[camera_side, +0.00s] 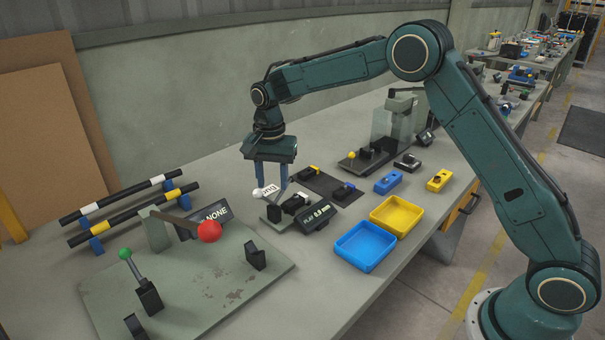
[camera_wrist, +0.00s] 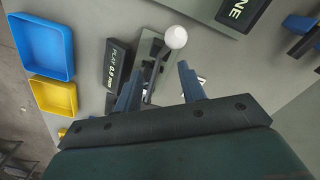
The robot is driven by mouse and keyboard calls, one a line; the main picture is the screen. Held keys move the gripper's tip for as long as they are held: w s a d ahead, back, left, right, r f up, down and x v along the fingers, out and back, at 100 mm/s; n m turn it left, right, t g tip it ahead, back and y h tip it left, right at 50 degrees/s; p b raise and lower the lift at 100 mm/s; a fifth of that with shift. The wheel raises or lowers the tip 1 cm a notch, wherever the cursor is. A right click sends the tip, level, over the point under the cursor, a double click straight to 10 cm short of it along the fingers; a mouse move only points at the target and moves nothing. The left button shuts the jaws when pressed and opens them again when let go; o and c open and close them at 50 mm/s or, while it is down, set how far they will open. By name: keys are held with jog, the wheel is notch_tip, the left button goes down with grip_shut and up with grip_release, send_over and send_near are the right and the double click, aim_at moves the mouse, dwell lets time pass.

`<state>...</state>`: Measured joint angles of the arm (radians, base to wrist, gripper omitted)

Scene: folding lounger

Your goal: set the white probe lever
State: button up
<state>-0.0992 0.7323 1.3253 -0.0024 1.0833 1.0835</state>
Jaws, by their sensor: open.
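The white probe lever shows by its white ball knob (camera_side: 257,194), just left of my fingertips in the side view. In the wrist view the white ball (camera_wrist: 176,37) is in front of my fingertips, over a grey-green base plate (camera_wrist: 150,46). My gripper (camera_side: 273,187) points down over this small fixture, its two blue fingers apart. In the wrist view my gripper (camera_wrist: 161,75) is open, with dark fixture parts showing between the fingers. I cannot tell whether a finger touches the lever. A black display (camera_side: 318,216) beside the fixture reads "PLAY 0.9 mm".
A blue tray (camera_side: 366,247) and a yellow tray (camera_side: 397,216) stand to the right. A red-ball lever (camera_side: 209,231) and a green-ball lever (camera_side: 125,254) stand on a plate at front left, near a display (camera_side: 215,213) reading "NONE". A clear-shielded device (camera_side: 390,130) is behind.

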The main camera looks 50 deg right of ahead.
notch_tip(320, 180, up, 10)
jog(key=r, duration=0.1)
jog(key=s+d+r+n+t, duration=0.1)
jog(key=s+r, duration=0.3)
jog(key=s, duration=0.4)
jog(key=s+d+r+n+t, duration=0.1)
jog(key=s+r+n, duration=0.3)
jog(key=s, duration=0.4)
jog(key=shift+d+r+t, duration=0.3)
jog(key=shift+d+r, duration=0.25)
jog(key=shift+d, duration=0.15)
jog(key=c, duration=0.6)
jog(key=shift+w, duration=0.35)
grip_shut()
jog(key=w+f+n+y, duration=0.1)
jog(key=w+f+n, duration=0.2)
jog(key=w, duration=0.4)
jog(key=w+f+n+y, duration=0.2)
jog(key=w+f+n, duration=0.1)
jog(key=w+n, duration=0.2)
jog(key=shift+w+a, duration=0.4)
jog(key=shift+w, duration=0.5)
